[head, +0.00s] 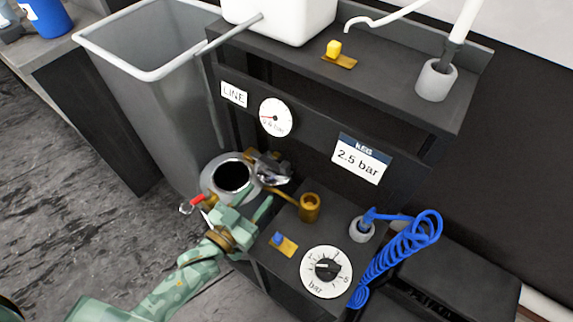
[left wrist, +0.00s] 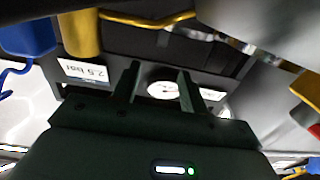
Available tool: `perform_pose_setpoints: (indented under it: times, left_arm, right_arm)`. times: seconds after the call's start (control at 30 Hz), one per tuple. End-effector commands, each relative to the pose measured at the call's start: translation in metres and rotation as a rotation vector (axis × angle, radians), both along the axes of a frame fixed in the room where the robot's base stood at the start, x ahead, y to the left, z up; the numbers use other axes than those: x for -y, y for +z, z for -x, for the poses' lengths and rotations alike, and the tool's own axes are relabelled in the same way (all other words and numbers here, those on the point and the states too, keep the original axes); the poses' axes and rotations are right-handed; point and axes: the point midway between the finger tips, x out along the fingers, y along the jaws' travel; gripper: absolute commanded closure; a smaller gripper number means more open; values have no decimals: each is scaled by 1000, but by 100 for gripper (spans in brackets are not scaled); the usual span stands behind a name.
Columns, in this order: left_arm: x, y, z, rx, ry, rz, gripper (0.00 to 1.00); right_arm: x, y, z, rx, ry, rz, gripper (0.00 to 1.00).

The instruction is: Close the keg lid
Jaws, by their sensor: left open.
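The keg (head: 208,184) shows in the head view as a round metal rim around a dark, open mouth, low at the centre left. A shiny metal piece (head: 272,171), which looks like the lid, sits at the right of the mouth and does not cover it. My green left gripper (head: 236,211) is open and empty just in front of the keg. I cannot tell whether it touches the rim. In the left wrist view its two dark fingers (left wrist: 158,82) stand apart with nothing between them. My right gripper is in neither view.
A grey bin (head: 150,95) stands behind the keg. To the right are a brass cup (head: 310,207), a pressure dial (head: 326,271) and a coiled blue hose (head: 400,258). A black panel with a gauge (head: 275,118) and a 2.5 bar sign (head: 361,159) rises behind.

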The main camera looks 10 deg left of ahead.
Motion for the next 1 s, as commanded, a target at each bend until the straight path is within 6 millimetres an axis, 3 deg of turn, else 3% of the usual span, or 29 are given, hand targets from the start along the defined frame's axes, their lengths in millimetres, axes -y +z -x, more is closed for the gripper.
perform_pose_setpoints:
  times: [0.3, 0.5, 0.93, 1.0]
  left_arm:
    - [29, -6, -76, -4, 0, 1, 56]
    - [41, -5, -106, -5, 1, 1, 56]
    - [45, -1, -117, -4, 1, 0, 56]
    - [45, -1, -117, -4, 1, 0, 76]
  right_arm:
    - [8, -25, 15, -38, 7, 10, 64]
    - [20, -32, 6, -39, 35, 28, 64]
    - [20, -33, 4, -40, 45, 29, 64]
    - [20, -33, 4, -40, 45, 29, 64]
